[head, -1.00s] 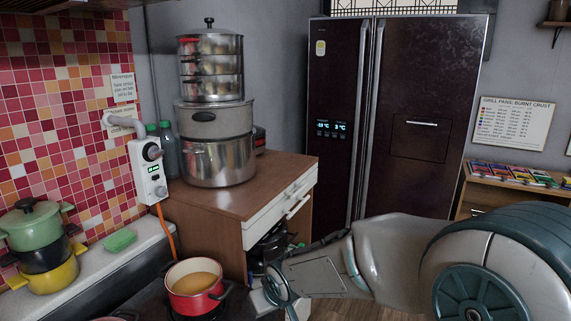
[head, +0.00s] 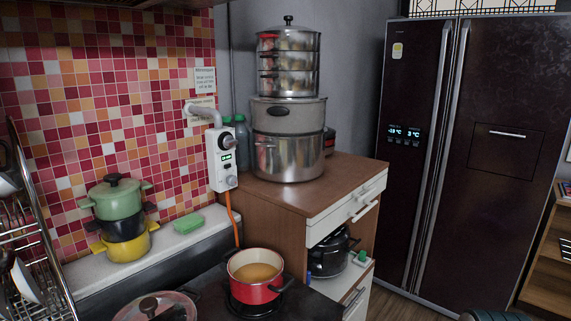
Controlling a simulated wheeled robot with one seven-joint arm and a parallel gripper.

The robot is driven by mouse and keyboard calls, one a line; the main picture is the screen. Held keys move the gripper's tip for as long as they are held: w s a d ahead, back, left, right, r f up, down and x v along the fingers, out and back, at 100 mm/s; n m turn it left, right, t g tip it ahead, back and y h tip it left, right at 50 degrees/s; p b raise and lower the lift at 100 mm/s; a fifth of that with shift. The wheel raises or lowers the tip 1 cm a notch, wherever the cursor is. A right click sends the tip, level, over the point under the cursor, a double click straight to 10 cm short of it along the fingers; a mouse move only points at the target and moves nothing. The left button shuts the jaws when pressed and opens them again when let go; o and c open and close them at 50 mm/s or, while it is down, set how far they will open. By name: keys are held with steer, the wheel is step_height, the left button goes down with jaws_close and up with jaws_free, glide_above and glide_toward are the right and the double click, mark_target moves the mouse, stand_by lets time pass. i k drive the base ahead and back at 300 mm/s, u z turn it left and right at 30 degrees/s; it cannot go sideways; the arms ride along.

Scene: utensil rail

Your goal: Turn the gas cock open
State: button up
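A white gas control box (head: 214,163) hangs at the end of a grey pipe (head: 204,112) that comes out of the tiled wall. It has a black round knob (head: 223,141) at the top, a small green display (head: 226,158) below that, and a grey knob (head: 231,181) near the bottom. An orange hose (head: 235,222) runs down from it behind the stove. I cannot tell from here which way the knobs are set. My gripper is out of view; only a bit of my arm shows at the bottom right edge.
A red pot (head: 255,292) stands on the stove below the box. A tall stack of steel pots (head: 288,158) stands on the wooden cabinet (head: 318,190) to its right. Stacked coloured pots (head: 122,246) and a dish rack (head: 45,268) are to the left.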

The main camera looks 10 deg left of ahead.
mark_target(228, 142)
steer(key=u, duration=0.15)
steer(key=k, duration=0.35)
steer(key=z, duration=0.7)
steer(key=i, duration=0.8)
steer(key=u, duration=0.55)
steer(key=i, duration=0.55)
steer(key=u, duration=0.35)
